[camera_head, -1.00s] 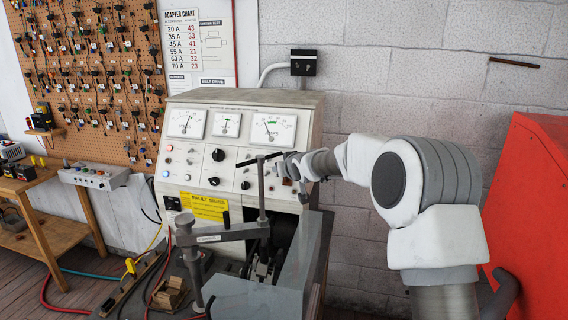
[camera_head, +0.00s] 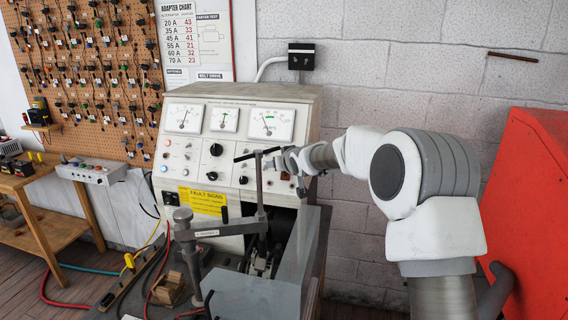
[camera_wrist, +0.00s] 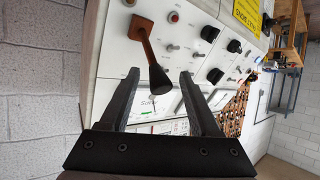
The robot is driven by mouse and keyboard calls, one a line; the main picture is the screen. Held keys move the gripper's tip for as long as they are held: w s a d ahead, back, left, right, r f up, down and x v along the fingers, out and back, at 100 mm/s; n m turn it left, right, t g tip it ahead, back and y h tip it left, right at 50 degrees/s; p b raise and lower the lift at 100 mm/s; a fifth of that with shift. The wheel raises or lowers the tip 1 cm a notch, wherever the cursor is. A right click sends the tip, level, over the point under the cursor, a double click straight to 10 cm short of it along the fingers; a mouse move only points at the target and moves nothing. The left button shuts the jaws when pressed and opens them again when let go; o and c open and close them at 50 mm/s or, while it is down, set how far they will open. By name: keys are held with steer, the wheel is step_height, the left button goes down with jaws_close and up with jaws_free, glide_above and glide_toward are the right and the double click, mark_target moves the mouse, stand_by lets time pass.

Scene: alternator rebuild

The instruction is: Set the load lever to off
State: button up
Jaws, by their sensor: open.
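The test bench (camera_head: 170,135) has a sloped white panel with dials, knobs and switches. In the wrist view a lever with a brown arm (camera_wrist: 150,48) and a dark round-ended grip (camera_wrist: 160,79) stands out from the panel; I take it for the load lever, but its label is not readable. My gripper (camera_wrist: 160,73) is open, and the lever's grip shows between its fingertips with a gap on each side. In the head view my gripper (camera_head: 277,164) is at the panel's right side, and the wrist largely hides the lever.
Black knobs (camera_wrist: 210,33) and small switches sit beside the lever. A grey jointed bar and post (camera_head: 261,190) stand in front of the panel. A yellow fault sign (camera_head: 204,201) is on the panel's lower part. A red cabinet (camera_head: 535,190) stands at the right.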

steer(key=v, duration=1.7)
steer(key=shift+s+p, duration=0.15)
steer(key=shift+p, duration=0.2)
